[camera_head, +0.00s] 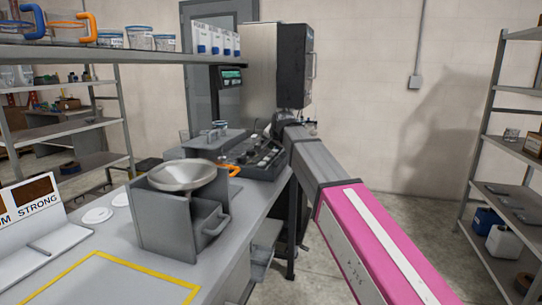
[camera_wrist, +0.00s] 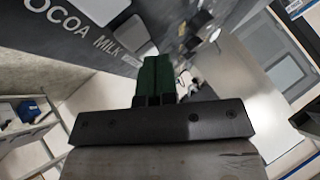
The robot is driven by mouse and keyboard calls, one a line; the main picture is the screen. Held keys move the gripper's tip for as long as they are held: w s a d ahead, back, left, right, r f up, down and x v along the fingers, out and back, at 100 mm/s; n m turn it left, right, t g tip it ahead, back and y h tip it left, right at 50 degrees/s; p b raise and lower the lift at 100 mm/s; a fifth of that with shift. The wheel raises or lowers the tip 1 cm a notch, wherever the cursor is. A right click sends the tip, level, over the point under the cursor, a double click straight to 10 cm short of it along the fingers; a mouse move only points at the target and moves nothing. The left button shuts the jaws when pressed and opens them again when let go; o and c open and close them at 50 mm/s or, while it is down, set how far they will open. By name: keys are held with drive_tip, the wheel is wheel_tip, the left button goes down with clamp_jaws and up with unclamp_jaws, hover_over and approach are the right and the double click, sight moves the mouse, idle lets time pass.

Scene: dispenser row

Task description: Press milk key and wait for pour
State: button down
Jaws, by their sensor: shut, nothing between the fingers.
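In the wrist view a dark grey panel (camera_wrist: 70,45) carries the white words COCOA and MILK. The MILK label (camera_wrist: 106,44) lies up and left of my fingertips. Pale key-like squares show along the top, cut by the frame edge; I cannot tell which is the milk key. My gripper (camera_wrist: 157,63) is shut and empty, its dark green fingers together over the panel's edge. Whether they touch a key cannot be told. No pour is visible.
A grey stand with a metal bowl (camera_head: 183,176) stands on the counter (camera_head: 225,240), left of my arm. A shelf (camera_head: 130,54) with jars and cartons hangs above. A tall steel and black machine (camera_head: 295,66) stands behind. A rack (camera_head: 500,185) is at right, with open floor between.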

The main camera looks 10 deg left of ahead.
sight(272, 154)
drive_tip(key=shift+r, duration=0.15)
drive_tip(key=shift+r, duration=2.4)
drive_tip(key=shift+s, duration=0.1)
